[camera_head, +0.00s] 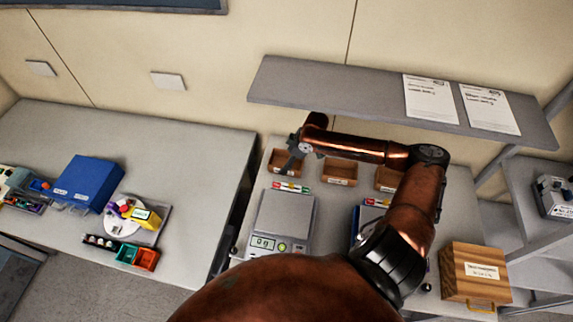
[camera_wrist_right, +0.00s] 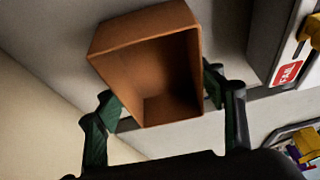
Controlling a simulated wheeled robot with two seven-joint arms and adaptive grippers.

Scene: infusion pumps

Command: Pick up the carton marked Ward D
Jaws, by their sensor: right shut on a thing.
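Three small open brown cartons stand in a row at the back of the right table: the left carton (camera_head: 277,160), the middle carton (camera_head: 340,172) and the right carton (camera_head: 387,179), partly hidden by my arm. I cannot read a Ward D mark on any of them. My right gripper (camera_head: 297,158) is at the left carton. In the right wrist view that carton (camera_wrist_right: 143,42) is empty, and my right gripper (camera_wrist_right: 162,98) is shut on it with a finger at each side. I cannot tell whether it is off the table. My left gripper is not in view.
A grey shelf (camera_head: 330,88) with two paper sheets overhangs the cartons. A scale (camera_head: 283,215) stands in front of them. A wooden box (camera_head: 475,262) is at the right. The left table holds a blue box (camera_head: 86,182) and small coloured bins.

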